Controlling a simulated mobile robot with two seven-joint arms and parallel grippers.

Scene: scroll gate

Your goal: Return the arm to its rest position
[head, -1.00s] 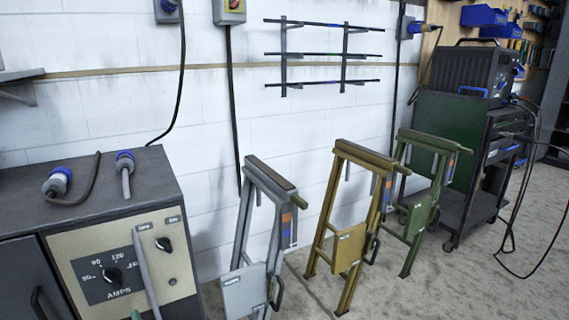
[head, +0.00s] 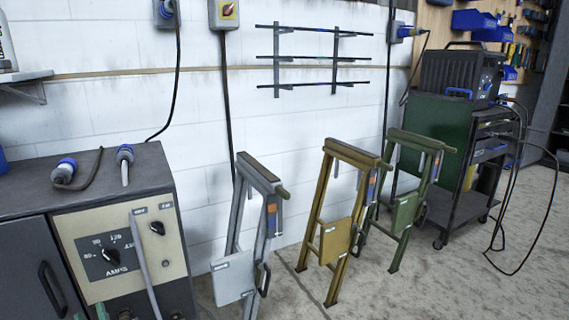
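No gripper or arm of mine can be made out in the head view, so their pose and fingers cannot be told. The grey machine (head: 20,202) at the left has a pale front panel with an amps dial (head: 109,257) and an on/off switch (head: 157,228). A grey strip or cable (head: 143,262) runs down in front of that panel. Two blue-ended plugs lie on the machine's top, one (head: 64,171) with a dark cable and one (head: 125,163) to its right.
Three folding stands, grey (head: 236,279), yellow (head: 336,241) and green (head: 406,212), stand before the white wall. A wall rack (head: 314,57) hangs above them. A dark trolley (head: 455,218) with trailing cables stands at the right. Bare floor (head: 440,285) lies in front.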

